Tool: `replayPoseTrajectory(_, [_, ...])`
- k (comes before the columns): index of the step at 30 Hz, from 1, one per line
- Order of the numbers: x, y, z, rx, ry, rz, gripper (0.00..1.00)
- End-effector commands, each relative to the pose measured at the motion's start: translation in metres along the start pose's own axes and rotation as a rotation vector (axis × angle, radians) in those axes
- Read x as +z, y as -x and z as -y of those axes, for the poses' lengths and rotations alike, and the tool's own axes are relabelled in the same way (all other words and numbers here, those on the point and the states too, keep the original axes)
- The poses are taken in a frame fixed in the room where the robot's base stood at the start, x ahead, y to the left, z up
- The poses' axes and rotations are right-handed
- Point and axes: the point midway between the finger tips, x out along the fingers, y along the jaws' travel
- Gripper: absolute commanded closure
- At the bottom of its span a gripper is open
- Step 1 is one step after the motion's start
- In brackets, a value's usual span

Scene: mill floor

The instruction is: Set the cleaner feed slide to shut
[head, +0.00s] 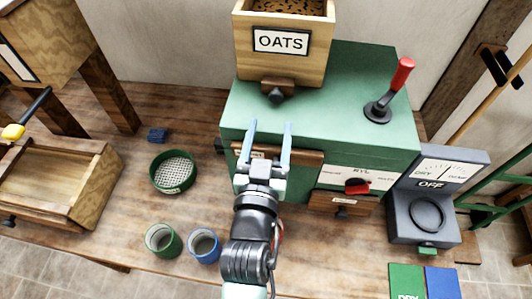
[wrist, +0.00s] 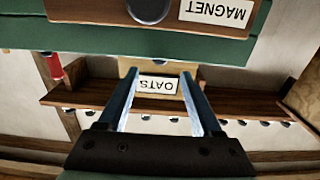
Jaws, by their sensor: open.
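The cleaner is a green machine (head: 330,110) with a wooden hopper labelled OATS (head: 281,58) on top. Under the hopper's front a small wooden slide (head: 278,84) with a dark knob sticks out; it appears to be the feed slide, but no shut or open mark is readable. My gripper (head: 268,130) is open and empty, in front of the machine's front face, below and apart from the slide. It partly hides a wooden drawer (head: 305,156). In the upside-down wrist view, the OATS label (wrist: 158,84) shows beyond my open fingers, and a MAGNET drawer (wrist: 165,15) is at the top.
A red-handled lever (head: 390,90) stands on the machine's right top. A red knob (head: 357,186) is on its front, and a grey meter reading OFF (head: 430,205) is at the right. A green sieve (head: 173,172) and two cups (head: 184,243) stand left on the bench.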

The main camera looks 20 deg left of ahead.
Motion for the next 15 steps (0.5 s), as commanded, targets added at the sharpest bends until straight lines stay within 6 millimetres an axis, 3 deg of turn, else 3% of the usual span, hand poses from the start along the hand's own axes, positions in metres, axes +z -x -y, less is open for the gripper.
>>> replayPoseTrajectory(6, [0.002, 0.033, 0.000, 0.001, 0.001, 0.002, 0.34])
replayPoseTrajectory(15, [0.000, 0.046, 0.000, 0.000, 0.000, 0.000, 0.34])
